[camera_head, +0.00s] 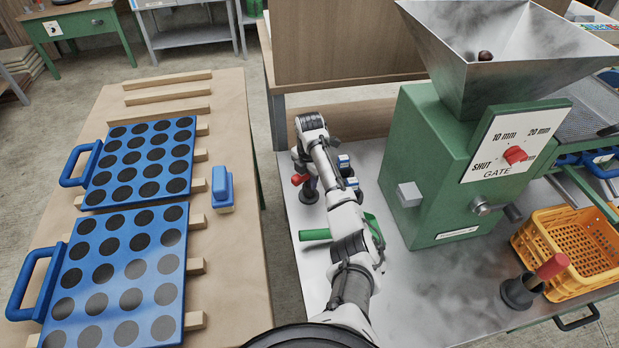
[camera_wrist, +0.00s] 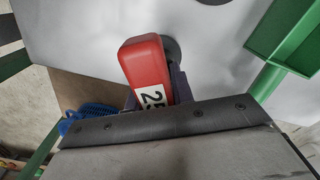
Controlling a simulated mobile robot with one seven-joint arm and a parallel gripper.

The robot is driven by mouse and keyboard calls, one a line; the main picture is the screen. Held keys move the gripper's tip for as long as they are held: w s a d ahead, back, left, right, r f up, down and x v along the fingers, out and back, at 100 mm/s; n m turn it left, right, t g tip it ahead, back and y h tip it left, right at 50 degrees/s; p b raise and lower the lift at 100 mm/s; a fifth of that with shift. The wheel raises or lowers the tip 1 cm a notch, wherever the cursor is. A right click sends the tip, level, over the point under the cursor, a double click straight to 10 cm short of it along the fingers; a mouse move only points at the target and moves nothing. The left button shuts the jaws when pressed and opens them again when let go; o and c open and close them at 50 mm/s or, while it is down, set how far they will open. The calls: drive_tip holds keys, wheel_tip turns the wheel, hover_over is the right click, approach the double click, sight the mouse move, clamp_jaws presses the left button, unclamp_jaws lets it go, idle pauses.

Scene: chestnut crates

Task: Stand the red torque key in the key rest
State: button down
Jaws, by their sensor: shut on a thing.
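The red torque key (camera_wrist: 146,66) is between the dark fingers of my gripper (camera_wrist: 155,88) in the wrist view. My gripper is shut on its red handle, which carries a white label. In the head view, a small red part of the key (camera_head: 298,180) shows beside my gripper (camera_head: 307,186), above the left end of the grey table. The key's lower end is hidden. A dark round shape lies partly behind the handle in the wrist view; I cannot tell what it is. A dark cup (camera_head: 517,293) at the front right holds a tilted red-handled tool (camera_head: 551,267).
A green-handled scoop (camera_head: 316,234) lies near my arm. A green machine with a hopper (camera_head: 433,166) stands to the right, with a yellow crate (camera_head: 572,280) beyond the cup. A wooden table (camera_head: 228,270) with blue trays (camera_head: 190,208) is on the left, across a gap.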

drive_tip(key=shift+f, duration=0.45)
drive_tip(key=c, duration=1.1)
unclamp_jaws()
